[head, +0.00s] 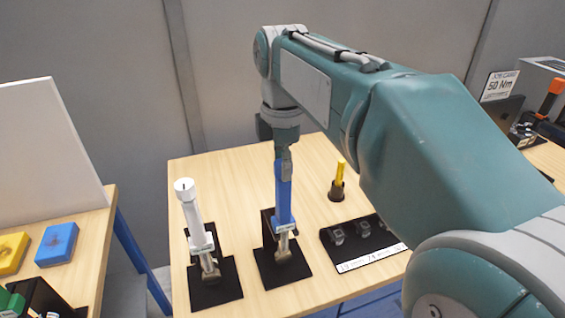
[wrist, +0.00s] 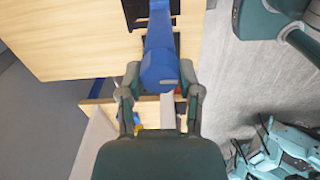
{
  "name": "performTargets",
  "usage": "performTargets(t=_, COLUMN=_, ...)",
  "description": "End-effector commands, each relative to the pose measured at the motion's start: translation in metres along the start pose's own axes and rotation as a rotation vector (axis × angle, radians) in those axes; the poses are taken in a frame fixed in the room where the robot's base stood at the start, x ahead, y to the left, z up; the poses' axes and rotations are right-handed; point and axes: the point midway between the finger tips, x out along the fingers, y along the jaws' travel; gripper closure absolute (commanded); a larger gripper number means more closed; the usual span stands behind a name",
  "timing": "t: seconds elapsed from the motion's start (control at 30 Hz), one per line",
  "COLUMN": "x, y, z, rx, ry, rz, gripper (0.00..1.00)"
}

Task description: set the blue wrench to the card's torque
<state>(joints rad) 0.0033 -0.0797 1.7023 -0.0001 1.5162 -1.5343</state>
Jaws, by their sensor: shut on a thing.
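The blue wrench (head: 283,200) stands upright in a black stand (head: 283,268) on the wooden table. My gripper (head: 283,150) is above it, at the top end of its handle. In the wrist view the wrench's blue handle (wrist: 160,62) lies between the two fingers of my gripper (wrist: 158,92), which are shut on it. The scale on the wrench cannot be read.
A white wrench (head: 190,215) stands in its own black stand to the left. A yellow-handled tool (head: 340,178) in a dark cup and a black socket tray (head: 350,240) stand to the right. Blue and yellow blocks lie on another table at the left.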

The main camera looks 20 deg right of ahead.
Motion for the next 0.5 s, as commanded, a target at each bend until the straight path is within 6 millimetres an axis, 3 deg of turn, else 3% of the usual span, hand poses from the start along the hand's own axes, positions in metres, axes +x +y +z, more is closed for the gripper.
performTargets(t=0.5, x=0.0034, y=-0.0004, z=-0.0001, rx=0.388, ry=-0.002, rz=-0.01, gripper=1.0)
